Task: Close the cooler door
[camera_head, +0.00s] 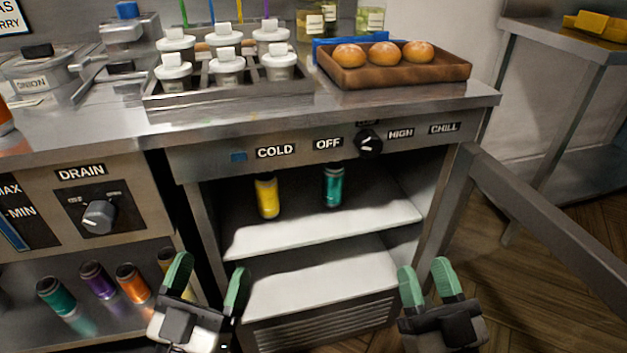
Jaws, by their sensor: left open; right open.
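The cooler (333,253) stands below the counter with its inside showing. Its door (540,225) is swung wide open to the right, seen nearly edge-on as a grey frame running to the right edge of the view. On the upper shelf stand a yellow bottle (267,197) and a teal bottle (333,186); the lower shelf looks empty. My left gripper (208,280) is open and empty in front of the cooler's lower left side. My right gripper (427,280) is open and empty at the lower right, left of the door and apart from it.
A dial (368,144) sits on the cooler's front panel. The counter (210,129) holds a rack of white-lidded tubs and a brown tray (398,78) with three buns. A metal table (570,38) stands at right; wooden floor is clear.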

